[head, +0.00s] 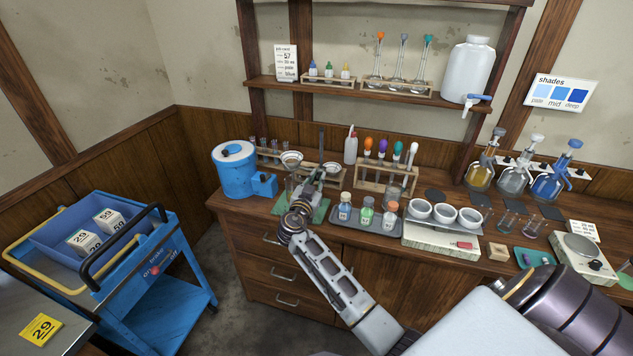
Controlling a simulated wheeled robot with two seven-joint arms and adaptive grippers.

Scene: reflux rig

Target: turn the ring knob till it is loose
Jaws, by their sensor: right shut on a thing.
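A thin dark upright rod (321,142) stands on the worktop above a green mat (322,213). A pale ring or dish (291,158) shows to the left of the rod, with a clear glass vessel (292,184) below it. My right gripper (318,174) reaches in from the front and is shut at the rod, around the place of the ring knob. The fingers cover the knob, so its turn and looseness cannot be seen. My left gripper is not in view.
A blue tank (236,170) stands left of the rod. A grey tray (352,222) with several bottles and a wooden rack (384,187) with colour-topped droppers stand close to the right. A shelf (350,91) hangs above. A blue cart (150,265) stands at left.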

